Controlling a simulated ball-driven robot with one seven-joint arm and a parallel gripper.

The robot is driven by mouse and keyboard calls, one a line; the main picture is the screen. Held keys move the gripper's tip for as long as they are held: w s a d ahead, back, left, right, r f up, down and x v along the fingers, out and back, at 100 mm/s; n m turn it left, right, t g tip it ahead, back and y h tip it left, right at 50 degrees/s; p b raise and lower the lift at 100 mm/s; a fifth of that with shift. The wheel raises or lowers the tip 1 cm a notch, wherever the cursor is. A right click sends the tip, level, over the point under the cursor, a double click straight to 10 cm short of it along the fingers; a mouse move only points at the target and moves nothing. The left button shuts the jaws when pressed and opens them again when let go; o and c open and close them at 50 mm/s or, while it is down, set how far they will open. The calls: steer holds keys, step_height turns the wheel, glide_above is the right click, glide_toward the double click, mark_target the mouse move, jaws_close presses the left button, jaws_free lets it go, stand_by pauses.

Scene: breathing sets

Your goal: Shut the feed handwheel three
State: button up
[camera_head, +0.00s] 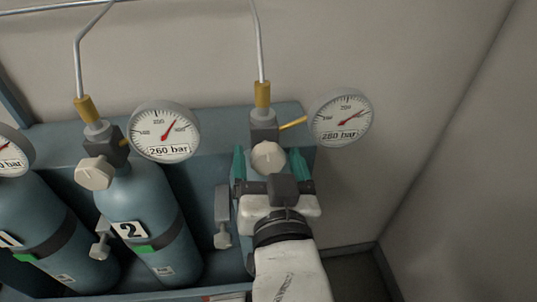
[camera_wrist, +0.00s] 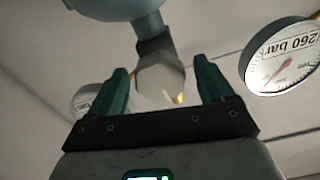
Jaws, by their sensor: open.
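The pale handwheel (camera_head: 268,155) of the rightmost cylinder sits on a dark grey valve block (camera_head: 263,128) below a brass fitting. This cylinder's number is hidden behind my arm; it stands right of the one marked 2. In the wrist view the faceted handwheel (camera_wrist: 158,82) appears between the fingers, its face marked by a pale line. My gripper (camera_head: 268,168) is open, with a green finger on either side of the handwheel's lower part. In the wrist view the fingers of my gripper (camera_wrist: 162,78) show gaps to the wheel on both sides. I cannot tell the depth between them.
A 260 bar gauge (camera_head: 341,118) stands close right of the handwheel on a yellow stem. Cylinder 2 (camera_head: 150,215) has its own handwheel (camera_head: 95,173) and gauge (camera_head: 164,132) at left. A grey clamp (camera_head: 222,218) is left of my wrist.

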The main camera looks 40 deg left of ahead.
steer(key=shift+w+a, duration=0.1)
steer(key=shift+a, duration=0.05)
steer(key=shift+c, duration=0.2)
steer(key=c, duration=1)
steer(key=shift+m+b, duration=0.4)
steer(key=shift+m, duration=0.3)
steer(key=o, duration=1)
steer(key=shift+o, duration=0.2)
